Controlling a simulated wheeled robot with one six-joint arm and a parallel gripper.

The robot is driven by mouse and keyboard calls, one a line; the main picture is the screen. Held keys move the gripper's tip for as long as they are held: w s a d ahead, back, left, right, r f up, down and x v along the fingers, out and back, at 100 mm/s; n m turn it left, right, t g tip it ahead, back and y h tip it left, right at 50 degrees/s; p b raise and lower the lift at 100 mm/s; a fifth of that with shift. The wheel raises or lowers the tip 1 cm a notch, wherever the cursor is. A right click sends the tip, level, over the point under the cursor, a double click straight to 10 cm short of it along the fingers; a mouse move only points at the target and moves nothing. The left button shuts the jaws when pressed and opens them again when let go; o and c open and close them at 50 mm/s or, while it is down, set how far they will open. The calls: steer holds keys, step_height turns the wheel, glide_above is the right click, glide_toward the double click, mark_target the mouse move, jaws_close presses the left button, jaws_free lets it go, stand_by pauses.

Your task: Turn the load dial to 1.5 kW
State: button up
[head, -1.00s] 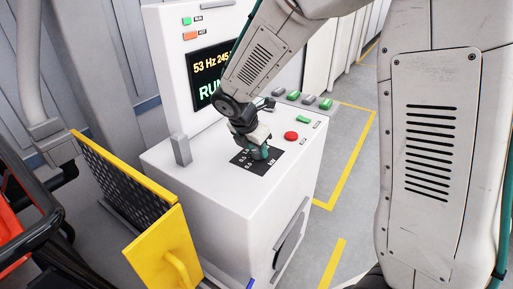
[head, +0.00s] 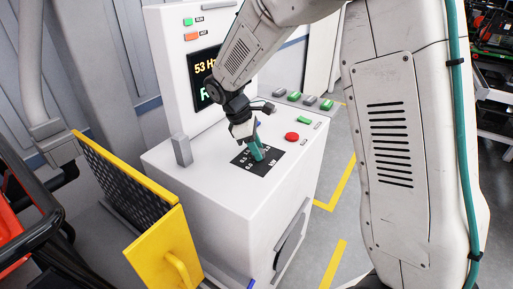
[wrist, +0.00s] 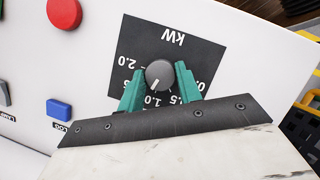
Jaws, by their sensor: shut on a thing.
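The load dial (wrist: 159,74) is a round grey knob with a white pointer line, on a black scale plate (wrist: 200,52) marked KW, upside down in the wrist view. The labels 2.0 and 1.0 show, with another ending in .5 partly covered. The pointer slants down and slightly left, near the 1.0 label; its exact reading is hard to tell. My gripper's teal fingers (wrist: 157,72) are on both sides of the knob, shut on it. In the head view my gripper (head: 257,151) hides the knob, above the scale plate (head: 266,164) on the white console.
A red button (head: 292,137) and a green button (head: 304,119) are beside the plate. A blue button (wrist: 58,109) shows in the wrist view. A screen (head: 203,72) stands behind, partly covered by my arm. A yellow gate (head: 160,250) is at left.

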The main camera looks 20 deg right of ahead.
steer(key=m+g, duration=0.1)
steer(key=m, duration=0.2)
steer(key=m+y, duration=0.1)
steer(key=m, duration=0.1)
steer(key=shift+w+d+m+g, duration=0.1)
steer(key=shift+w+m+g, duration=0.05)
steer(key=shift+m+g, duration=0.25)
stand_by(0.3)
steer(key=o, duration=1)
steer(key=v, duration=0.8)
steer(key=shift+d, duration=0.1)
